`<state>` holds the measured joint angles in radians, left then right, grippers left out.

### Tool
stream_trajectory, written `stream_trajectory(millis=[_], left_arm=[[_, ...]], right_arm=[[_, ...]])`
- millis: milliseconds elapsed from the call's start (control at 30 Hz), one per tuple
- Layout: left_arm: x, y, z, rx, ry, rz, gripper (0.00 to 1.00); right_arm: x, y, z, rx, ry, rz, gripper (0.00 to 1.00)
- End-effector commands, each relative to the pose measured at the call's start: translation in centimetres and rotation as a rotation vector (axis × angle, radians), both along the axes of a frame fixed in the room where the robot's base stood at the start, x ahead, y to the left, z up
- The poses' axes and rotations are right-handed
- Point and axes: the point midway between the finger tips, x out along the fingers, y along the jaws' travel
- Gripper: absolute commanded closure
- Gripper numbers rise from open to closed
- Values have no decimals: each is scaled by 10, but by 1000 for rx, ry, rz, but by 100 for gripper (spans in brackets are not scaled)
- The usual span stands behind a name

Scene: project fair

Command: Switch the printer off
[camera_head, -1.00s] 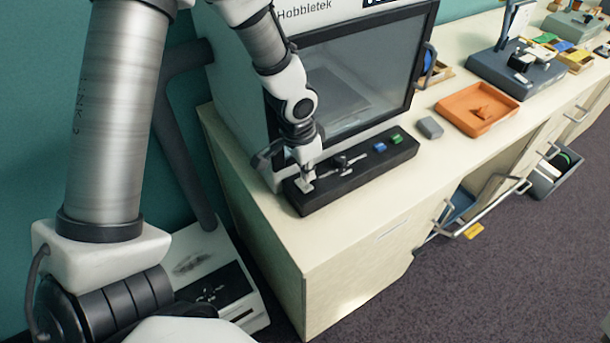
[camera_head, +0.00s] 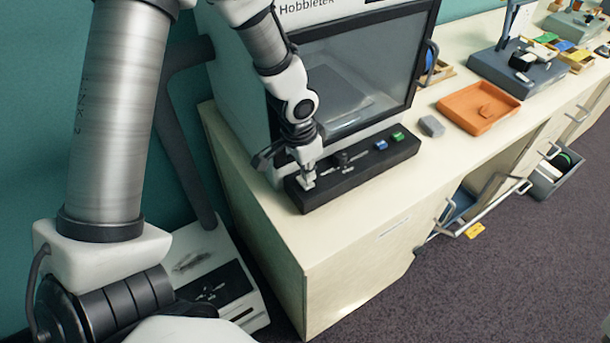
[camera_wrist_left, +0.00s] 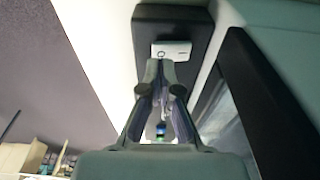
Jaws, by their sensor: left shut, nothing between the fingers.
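The printer (camera_head: 350,75) is a large box with a dark-framed front window, standing on the cream bench. Its black control panel (camera_head: 350,180) lies along the front at the base and carries a dark knob, a blue button (camera_head: 380,145) and a green button (camera_head: 398,136). A white rocker-like switch (camera_wrist_left: 172,50) sits at the panel's left end, seen in the left wrist view. My left gripper (camera_head: 308,182) is shut and empty, its fingertips at this switch; I cannot tell whether they touch it. It partly hides the switch in the head view. My right gripper is not in view.
A grey block (camera_head: 431,126) and an orange tray (camera_head: 478,107) lie on the bench right of the panel. Farther back stands a dark grey device (camera_head: 515,70). Below, a drawer (camera_head: 555,172) and a cupboard stand open.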

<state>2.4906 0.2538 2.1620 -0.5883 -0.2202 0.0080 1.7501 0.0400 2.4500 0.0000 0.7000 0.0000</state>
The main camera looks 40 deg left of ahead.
Motion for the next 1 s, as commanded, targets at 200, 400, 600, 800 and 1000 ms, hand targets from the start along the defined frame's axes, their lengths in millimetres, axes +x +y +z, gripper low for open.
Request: stream_trajectory(millis=[200, 400, 600, 800, 1000], left_arm=[[0, 0, 0, 0, 0, 0, 100], [0, 0, 0, 0, 0, 0, 100], [0, 0, -3, 0, 0, 0, 100], [0, 0, -6, 0, 0, 0, 100], [0, 0, -9, 0, 0, 0, 100]], right_arm=[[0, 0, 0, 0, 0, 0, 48], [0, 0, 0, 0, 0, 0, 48], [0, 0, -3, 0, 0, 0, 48], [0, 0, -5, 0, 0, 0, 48], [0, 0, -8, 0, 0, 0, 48]])
